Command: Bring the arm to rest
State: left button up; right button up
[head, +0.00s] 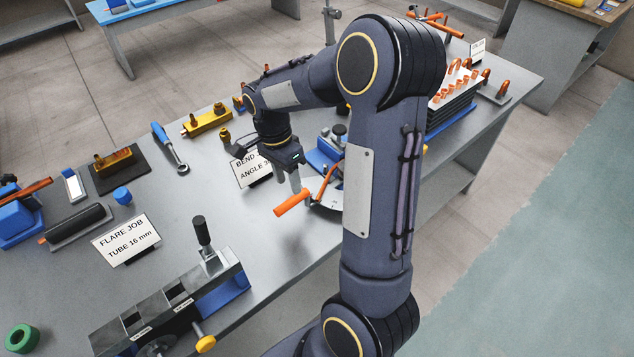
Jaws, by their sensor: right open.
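My right arm reaches up from the bottom right, bends at the elbow near the top, and comes down over the table (250,265). My right gripper (297,184) points downward, open, beside the blue tube bender (322,158). A short orange bar (292,203) shows just below its fingertips; I cannot tell whether they touch it. A curved orange tube (327,181) is next to the fingers. My forearm and upper arm hide part of the bender and the table behind. My left gripper is out of the picture.
A flaring clamp block (170,310) with a black-knobbed lever stands at the front. Placards (127,239), a blue-handled wrench (170,148), a yellow block (206,121) and a green ring (21,338) lie around. Orange fittings (460,80) stand on a rack right of my arm.

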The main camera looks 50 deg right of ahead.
jog(key=shift+w+r, duration=0.15)
jog(key=shift+r, duration=0.45)
jog(key=s+a+r+n+t+y, duration=0.2)
jog(key=s+a+r+n+t, duration=0.2)
jog(key=s+a+n, duration=0.3)
jog(key=s+a+r+n+t+y, duration=0.1)
jog(key=s+a+r+n+t, duration=0.2)
jog(key=s+a+n, duration=0.3)
jog(key=s+r+n, duration=0.1)
jog(key=s+n, duration=0.2)
jog(key=shift+s+a+r+n+t+y, duration=0.25)
jog(key=shift+a+n+t+y, duration=0.1)
jog(key=shift+n+t+y, duration=0.05)
